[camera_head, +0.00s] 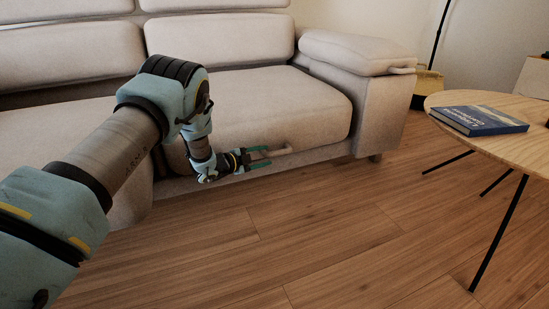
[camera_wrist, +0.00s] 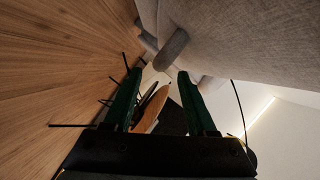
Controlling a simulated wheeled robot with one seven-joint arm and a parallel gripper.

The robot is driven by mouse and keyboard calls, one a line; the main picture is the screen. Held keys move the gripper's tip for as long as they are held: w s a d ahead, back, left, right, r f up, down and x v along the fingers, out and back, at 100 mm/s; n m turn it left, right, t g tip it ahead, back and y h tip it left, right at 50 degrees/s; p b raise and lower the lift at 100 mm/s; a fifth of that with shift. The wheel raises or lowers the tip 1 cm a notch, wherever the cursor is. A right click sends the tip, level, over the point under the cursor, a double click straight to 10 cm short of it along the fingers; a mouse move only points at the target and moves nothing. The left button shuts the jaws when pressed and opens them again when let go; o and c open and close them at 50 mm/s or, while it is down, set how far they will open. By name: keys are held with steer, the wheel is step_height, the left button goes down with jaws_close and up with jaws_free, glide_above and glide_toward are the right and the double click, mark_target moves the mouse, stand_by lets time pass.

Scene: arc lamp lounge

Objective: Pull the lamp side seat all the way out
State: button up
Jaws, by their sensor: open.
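The lamp side seat (camera_head: 270,100) is the right-hand beige cushion of the sofa, beside the arm with the lamp behind it. A short pale bar handle (camera_head: 284,151) sticks out low on its front. My gripper (camera_head: 262,157) is low in front of the seat, just left of the handle, with its fingers apart and nothing between them. In the wrist view my open gripper (camera_wrist: 158,78) points along the seat front (camera_wrist: 235,40). A rounded grey handle (camera_wrist: 171,48) shows just beyond the fingertips. I cannot tell whether a finger touches it.
A round wooden table (camera_head: 500,145) with a blue book (camera_head: 478,119) stands at the right on thin black legs. The sofa arm (camera_head: 355,52) carries another pale handle (camera_head: 402,70). The lamp pole (camera_head: 438,35) stands behind. Wooden floor (camera_head: 330,240) before the seat is clear.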

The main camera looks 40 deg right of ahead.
mark_target(270, 155)
steer(key=b+x, duration=0.1)
steer(key=x, duration=0.3)
steer(key=shift+d+f+b, duration=0.3)
steer(key=shift+b, duration=0.1)
steer(key=shift+x, duration=0.8)
steer(key=shift+r, duration=0.2)
jaws_close()
